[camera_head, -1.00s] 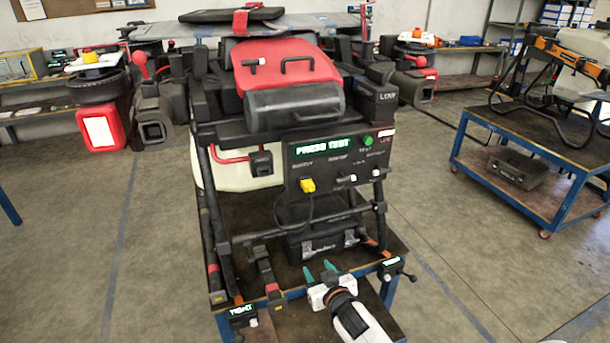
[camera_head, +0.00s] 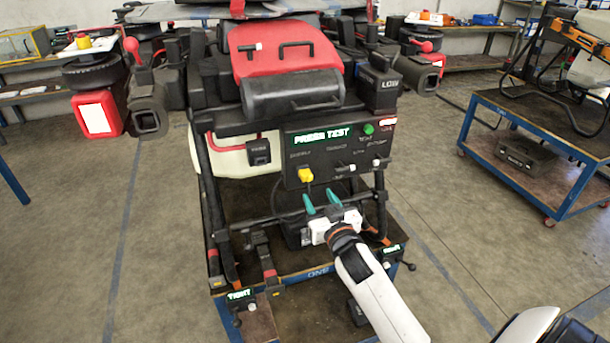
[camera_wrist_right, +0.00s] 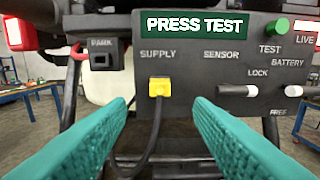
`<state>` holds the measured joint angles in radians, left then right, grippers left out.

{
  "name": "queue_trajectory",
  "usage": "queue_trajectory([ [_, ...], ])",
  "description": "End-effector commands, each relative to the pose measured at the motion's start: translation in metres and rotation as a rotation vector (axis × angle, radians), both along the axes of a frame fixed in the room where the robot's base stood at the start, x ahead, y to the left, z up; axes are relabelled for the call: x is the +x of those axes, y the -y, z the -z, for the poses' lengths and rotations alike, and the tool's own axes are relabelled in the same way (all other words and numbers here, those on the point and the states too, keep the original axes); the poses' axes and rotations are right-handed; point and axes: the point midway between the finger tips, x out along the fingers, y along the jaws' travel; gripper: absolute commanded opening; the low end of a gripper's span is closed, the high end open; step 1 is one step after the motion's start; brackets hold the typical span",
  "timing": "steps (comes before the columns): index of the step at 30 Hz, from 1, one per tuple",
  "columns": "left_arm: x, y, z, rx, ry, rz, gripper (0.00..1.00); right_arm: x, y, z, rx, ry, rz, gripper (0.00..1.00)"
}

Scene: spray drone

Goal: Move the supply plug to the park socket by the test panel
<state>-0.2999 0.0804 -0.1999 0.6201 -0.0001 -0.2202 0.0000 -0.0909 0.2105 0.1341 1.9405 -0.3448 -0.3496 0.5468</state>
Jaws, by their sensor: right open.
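The yellow supply plug (camera_head: 305,175) sits in the SUPPLY position of the dark test panel (camera_head: 330,150); in the right wrist view the plug (camera_wrist_right: 160,87) has a black cable hanging down from it. The park socket (camera_head: 259,152) is a small black box left of the panel; it also shows in the right wrist view, marked PARK (camera_wrist_right: 103,57). My right gripper (camera_head: 321,201) is open and empty, its teal fingers pointing at the panel, below and a little right of the plug. In the right wrist view the plug appears between the fingers, farther off. My left gripper is not in view.
The panel has white switches (camera_wrist_right: 238,91), a green button (camera_head: 368,129) and a PRESS TEST display (camera_wrist_right: 195,24). A black frame surrounds the space below the panel. A red pipe (camera_head: 222,147) runs beside the park socket. A blue cart (camera_head: 535,150) stands at the right.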

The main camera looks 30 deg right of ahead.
Motion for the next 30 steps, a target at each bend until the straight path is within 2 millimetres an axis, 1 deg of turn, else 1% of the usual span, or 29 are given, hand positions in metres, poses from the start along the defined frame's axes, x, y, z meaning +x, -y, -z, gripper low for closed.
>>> queue_trajectory([
  [5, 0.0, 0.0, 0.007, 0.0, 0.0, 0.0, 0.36, 0.017, 0.004, 0.001, -0.002, 0.003, 0.0, 0.47],
  [11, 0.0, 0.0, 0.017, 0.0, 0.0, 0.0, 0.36, 0.045, 0.011, 0.002, -0.001, 0.002, 0.0, 0.47],
  [15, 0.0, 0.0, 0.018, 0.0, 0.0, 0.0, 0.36, 0.063, 0.015, 0.0, 0.001, 0.001, 0.001, 0.47],
  [18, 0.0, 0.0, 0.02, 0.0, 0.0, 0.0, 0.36, 0.073, 0.018, 0.001, 0.0, 0.0, 0.0, 0.47],
  [24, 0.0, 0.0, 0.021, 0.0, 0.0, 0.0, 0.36, 0.084, 0.02, 0.001, 0.0, -0.001, -0.001, 0.47],
  [30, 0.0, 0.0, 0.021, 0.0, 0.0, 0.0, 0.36, 0.085, 0.02, 0.0, 0.0, 0.0, -0.001, 0.47],
])
